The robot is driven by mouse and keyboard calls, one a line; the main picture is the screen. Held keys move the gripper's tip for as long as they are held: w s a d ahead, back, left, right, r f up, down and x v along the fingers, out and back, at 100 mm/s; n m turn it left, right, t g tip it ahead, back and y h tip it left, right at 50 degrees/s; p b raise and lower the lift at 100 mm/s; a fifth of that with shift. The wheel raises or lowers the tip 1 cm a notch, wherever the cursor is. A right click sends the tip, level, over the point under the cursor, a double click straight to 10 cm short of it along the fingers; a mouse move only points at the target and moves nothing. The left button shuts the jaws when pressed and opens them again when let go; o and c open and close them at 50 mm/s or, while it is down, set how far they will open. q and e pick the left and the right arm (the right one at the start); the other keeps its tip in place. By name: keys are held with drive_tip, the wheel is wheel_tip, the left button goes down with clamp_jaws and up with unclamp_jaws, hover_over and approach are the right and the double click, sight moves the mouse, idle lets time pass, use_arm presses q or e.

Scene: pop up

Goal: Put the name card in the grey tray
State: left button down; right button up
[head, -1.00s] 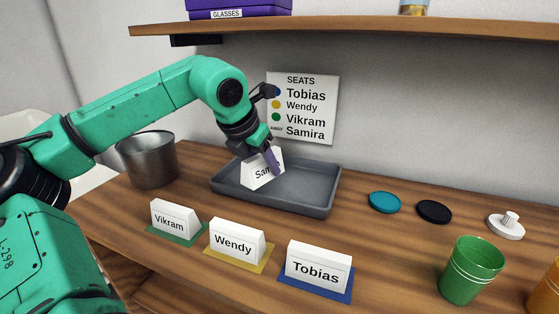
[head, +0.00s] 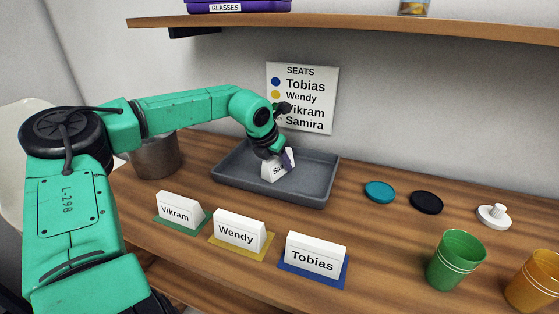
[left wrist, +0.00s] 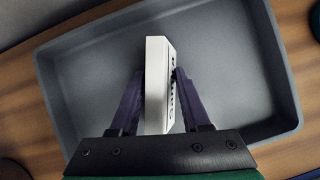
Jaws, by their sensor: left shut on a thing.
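A white name card (head: 276,172), its lettering partly covered but starting "Sa", is between the fingers of my left gripper (head: 287,158). It is over the left-middle part of the grey tray (head: 315,187); I cannot tell whether it touches the tray floor. In the left wrist view the card (left wrist: 156,85) stands between the two purple fingers of the gripper (left wrist: 155,92), which are shut on it, with the tray (left wrist: 232,60) around it. My right gripper is not in view.
Name cards Vikram (head: 178,210), Wendy (head: 240,231) and Tobias (head: 314,257) stand on coloured mats in front of the tray. A metal pot (head: 155,158) is left of the tray. Discs (head: 379,191) and cups (head: 456,260) are to the right. A seats sign (head: 301,97) hangs behind.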

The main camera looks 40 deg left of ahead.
use_arm(q)
drive_tip(key=shift+c, duration=1.8)
unclamp_jaws()
drive_tip(key=shift+f, duration=0.1)
drive_tip(key=v, duration=1.2)
drive_tip(key=shift+b, duration=0.35)
